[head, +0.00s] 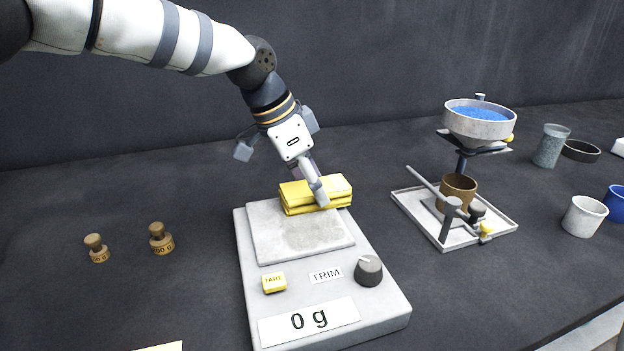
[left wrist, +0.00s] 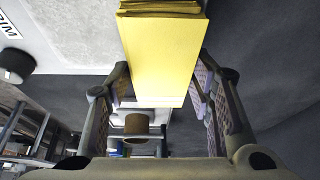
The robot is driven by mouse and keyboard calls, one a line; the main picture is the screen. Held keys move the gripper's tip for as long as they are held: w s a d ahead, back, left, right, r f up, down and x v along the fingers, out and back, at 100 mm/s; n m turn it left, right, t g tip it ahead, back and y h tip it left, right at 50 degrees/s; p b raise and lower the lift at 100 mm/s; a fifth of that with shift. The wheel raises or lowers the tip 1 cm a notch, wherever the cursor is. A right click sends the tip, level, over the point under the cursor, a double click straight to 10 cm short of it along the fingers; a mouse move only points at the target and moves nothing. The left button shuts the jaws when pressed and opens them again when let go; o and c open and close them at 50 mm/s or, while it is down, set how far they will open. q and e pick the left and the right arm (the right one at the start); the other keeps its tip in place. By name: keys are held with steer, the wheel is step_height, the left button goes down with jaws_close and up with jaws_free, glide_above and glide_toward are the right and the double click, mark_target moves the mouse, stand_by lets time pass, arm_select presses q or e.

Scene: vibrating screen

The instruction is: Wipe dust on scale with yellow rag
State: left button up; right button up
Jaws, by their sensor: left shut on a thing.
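The scale (head: 375,321) stands in the front middle of the table and its display reads 0 g. A grey dust patch lies on its square pan (head: 265,235), near the pan's middle and front. The folded yellow rag (head: 338,186) is at the pan's back edge. My left gripper (head: 318,196) comes down from above and is shut on the rag. In the left wrist view, the rag (left wrist: 162,60) sits between the two fingers (left wrist: 162,90). Whether the rag touches the pan is hard to tell. My right gripper is not in view.
Two brass weights (head: 160,240) stand left of the scale. To the right is a vibrating screen stand with a bowl of blue grains (head: 480,125), a brown cup (head: 458,192) and a tray (head: 425,222). Several cups stand at the far right. The table's left back is clear.

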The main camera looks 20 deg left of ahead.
arm_select(q)
steer(key=o, duration=0.7)
steer(key=shift+o, duration=0.2)
steer(key=shift+r, duration=0.4)
steer(key=c, duration=0.9)
steer(key=shift+f, duration=0.1)
steer(key=shift+c, duration=0.2)
